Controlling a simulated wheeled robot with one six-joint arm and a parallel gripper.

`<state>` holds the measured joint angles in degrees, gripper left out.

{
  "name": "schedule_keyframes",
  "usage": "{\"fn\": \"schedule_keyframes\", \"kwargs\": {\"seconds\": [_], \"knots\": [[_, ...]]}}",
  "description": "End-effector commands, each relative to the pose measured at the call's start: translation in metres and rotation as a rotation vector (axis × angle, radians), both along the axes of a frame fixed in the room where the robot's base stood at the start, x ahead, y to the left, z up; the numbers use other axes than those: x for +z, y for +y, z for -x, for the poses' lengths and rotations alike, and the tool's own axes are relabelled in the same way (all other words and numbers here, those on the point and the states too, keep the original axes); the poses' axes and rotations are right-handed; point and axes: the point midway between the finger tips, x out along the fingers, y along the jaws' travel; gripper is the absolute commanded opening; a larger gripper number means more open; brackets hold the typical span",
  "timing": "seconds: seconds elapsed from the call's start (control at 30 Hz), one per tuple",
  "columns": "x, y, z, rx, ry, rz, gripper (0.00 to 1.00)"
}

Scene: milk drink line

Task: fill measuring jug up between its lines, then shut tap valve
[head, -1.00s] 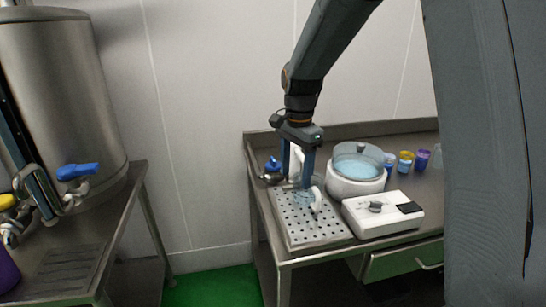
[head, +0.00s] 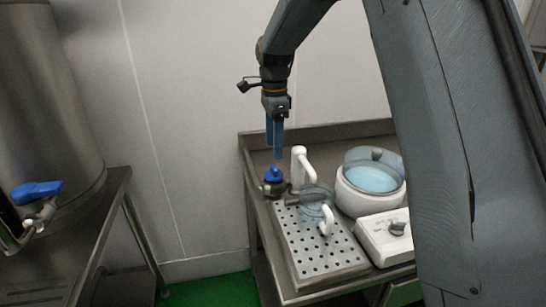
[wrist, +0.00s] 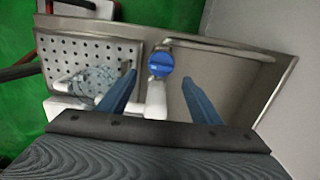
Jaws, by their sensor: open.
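The clear measuring jug (head: 312,212), with a white handle, stands on the perforated drip tray (head: 335,262) beneath the white tap spout (head: 299,160). It also shows in the wrist view (wrist: 92,82). Its contents and lines are too small to read. The tap valve has a blue knob (head: 274,174) just left of the spout. My gripper (head: 276,157) is open and empty, pointing down just above this knob. In the wrist view the blue knob (wrist: 161,63) appears between the two spread fingers (wrist: 158,82), not gripped.
A white round bath with pale blue liquid (head: 371,180) and a white box with a knob (head: 385,236) stand right of the tray. A steel tank (head: 55,110) with a blue-handled tap (head: 37,192) is at left. The floor between the tables is clear.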

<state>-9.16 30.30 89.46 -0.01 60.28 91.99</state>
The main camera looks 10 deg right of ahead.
Motion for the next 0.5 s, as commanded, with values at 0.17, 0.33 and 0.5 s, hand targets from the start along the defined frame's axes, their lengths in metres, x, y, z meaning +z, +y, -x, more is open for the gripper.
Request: {"fn": "schedule_keyframes", "kwargs": {"seconds": [0.17, 0.33, 0.5], "knots": [[-0.010, -0.003, 0.000, -0.007, 0.001, 0.000, 0.59], [-0.035, -0.007, 0.000, -0.012, 0.004, 0.001, 0.59], [-0.060, -0.006, 0.000, -0.011, 0.003, 0.000, 0.59]]}}
